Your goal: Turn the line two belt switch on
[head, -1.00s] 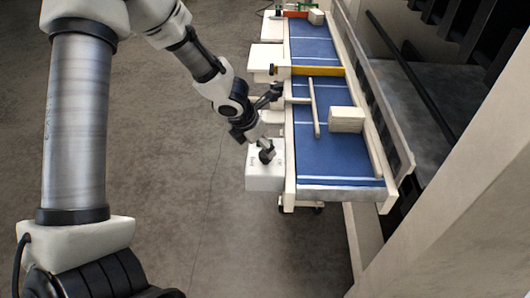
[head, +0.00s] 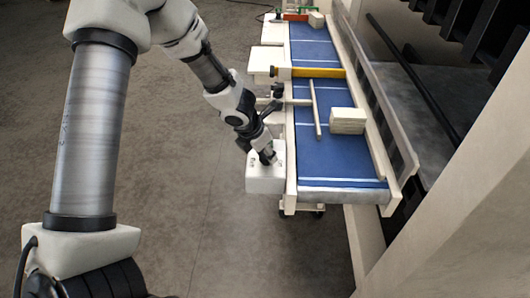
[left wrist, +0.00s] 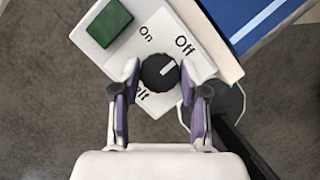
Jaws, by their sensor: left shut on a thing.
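A black round knob (left wrist: 158,72) sits on the white face of a switch box (left wrist: 198,62). The face carries the words "On" (left wrist: 147,33) and "Off" (left wrist: 184,45), and part of another word. The knob's white mark points toward the "Off" side. My left gripper (left wrist: 160,80) has a fingertip on each side of the knob and is shut on it. In the head view the left gripper (head: 266,157) is on top of the nearest white box (head: 265,181), beside the conveyor's near end. My right gripper is not in view.
A green square button (left wrist: 109,23) is on the same box. The blue conveyor belt (head: 335,160) runs just right of it, carrying a pale block (head: 347,121). A yellow bar (head: 318,72) crosses the belt. Open floor (head: 210,240) lies on the left.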

